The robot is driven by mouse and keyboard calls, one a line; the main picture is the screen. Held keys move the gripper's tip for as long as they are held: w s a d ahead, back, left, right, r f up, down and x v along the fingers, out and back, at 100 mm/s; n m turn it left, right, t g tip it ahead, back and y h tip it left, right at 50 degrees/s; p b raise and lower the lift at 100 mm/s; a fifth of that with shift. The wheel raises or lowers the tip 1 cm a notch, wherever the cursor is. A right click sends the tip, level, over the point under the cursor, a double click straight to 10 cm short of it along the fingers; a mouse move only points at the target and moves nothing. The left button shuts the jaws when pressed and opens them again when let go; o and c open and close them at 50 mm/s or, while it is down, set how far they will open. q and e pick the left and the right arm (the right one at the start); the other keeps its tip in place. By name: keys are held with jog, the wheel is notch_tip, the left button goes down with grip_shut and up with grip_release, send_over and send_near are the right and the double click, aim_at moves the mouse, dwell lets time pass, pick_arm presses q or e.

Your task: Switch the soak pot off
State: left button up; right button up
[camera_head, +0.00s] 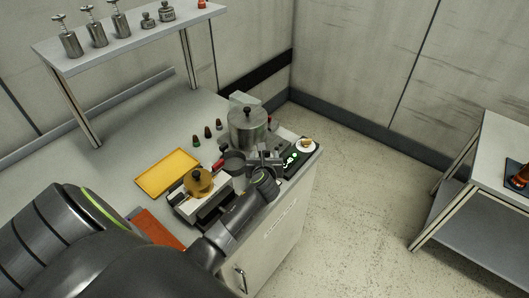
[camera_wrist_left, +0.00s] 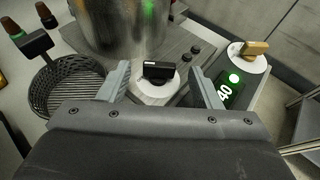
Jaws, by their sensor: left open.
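A steel pot with a lid (camera_head: 247,130) stands at the right end of the bench; its side shows in the left wrist view (camera_wrist_left: 122,22). A black bar knob (camera_wrist_left: 158,70) on a white disc is on the grey base in front of the pot. My left gripper (camera_wrist_left: 160,85) is open, its fingers on either side of this knob with gaps showing; I cannot tell if they touch it. In the head view my left gripper (camera_head: 266,162) is in front of the pot. My right gripper is not in view.
A black mesh basket (camera_wrist_left: 66,90) is left. A yellow tray (camera_head: 167,172) and a brass-topped device (camera_head: 200,182) lie farther left.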

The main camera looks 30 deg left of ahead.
pick_arm(q)
jog(key=shift+x, duration=1.85)
jog(key=c, duration=1)
jog(key=shift+n+g+y+b, duration=0.35)
jog(key=shift+n+g+y, duration=0.15)
jog(key=shift+n+y, duration=0.25)
jog(key=o, duration=1)
